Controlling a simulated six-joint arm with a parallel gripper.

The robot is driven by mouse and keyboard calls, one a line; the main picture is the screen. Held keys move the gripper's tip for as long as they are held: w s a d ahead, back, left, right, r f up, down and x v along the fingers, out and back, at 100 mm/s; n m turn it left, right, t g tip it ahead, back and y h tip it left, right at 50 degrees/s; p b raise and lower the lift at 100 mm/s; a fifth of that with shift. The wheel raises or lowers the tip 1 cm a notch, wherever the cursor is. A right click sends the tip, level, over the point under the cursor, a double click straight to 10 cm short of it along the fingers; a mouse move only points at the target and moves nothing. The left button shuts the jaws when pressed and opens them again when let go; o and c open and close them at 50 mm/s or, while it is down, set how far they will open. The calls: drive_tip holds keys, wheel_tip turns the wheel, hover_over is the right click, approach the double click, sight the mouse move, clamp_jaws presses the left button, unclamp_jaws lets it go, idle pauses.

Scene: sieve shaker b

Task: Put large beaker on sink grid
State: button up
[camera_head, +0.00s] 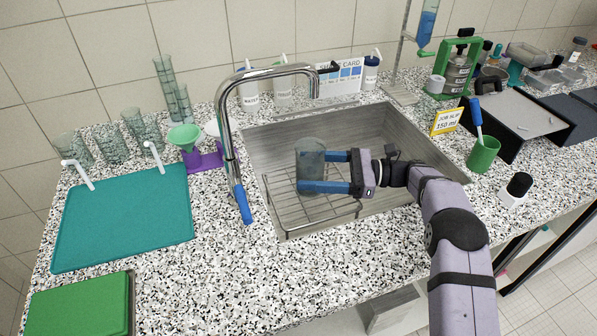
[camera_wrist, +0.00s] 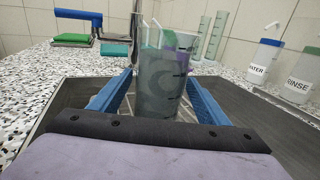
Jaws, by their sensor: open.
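The large beaker (camera_head: 310,160) is clear grey glass and stands upright in the sink, over the wire sink grid (camera_head: 285,212). Its base appears to be at the grid, but I cannot tell for sure that it touches. My gripper (camera_head: 325,171) is open, with its blue fingers on either side of the beaker. In the wrist view the beaker (camera_wrist: 163,85) stands between the two fingers (camera_wrist: 160,98), with a gap visible beside it. Part of the grid is hidden by the beaker and fingers.
The chrome faucet (camera_head: 228,150) arches over the sink's left side. The sink basin (camera_head: 385,130) is free at the back right. A teal mat (camera_head: 125,215) lies to the left, with several glass vessels behind it. A job slip (camera_head: 447,121) and green cup (camera_head: 483,155) stand to the right.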

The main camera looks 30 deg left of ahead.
drive_tip(key=v, duration=0.3)
drive_tip(key=shift+d, duration=0.15)
drive_tip(key=shift+w, duration=0.1)
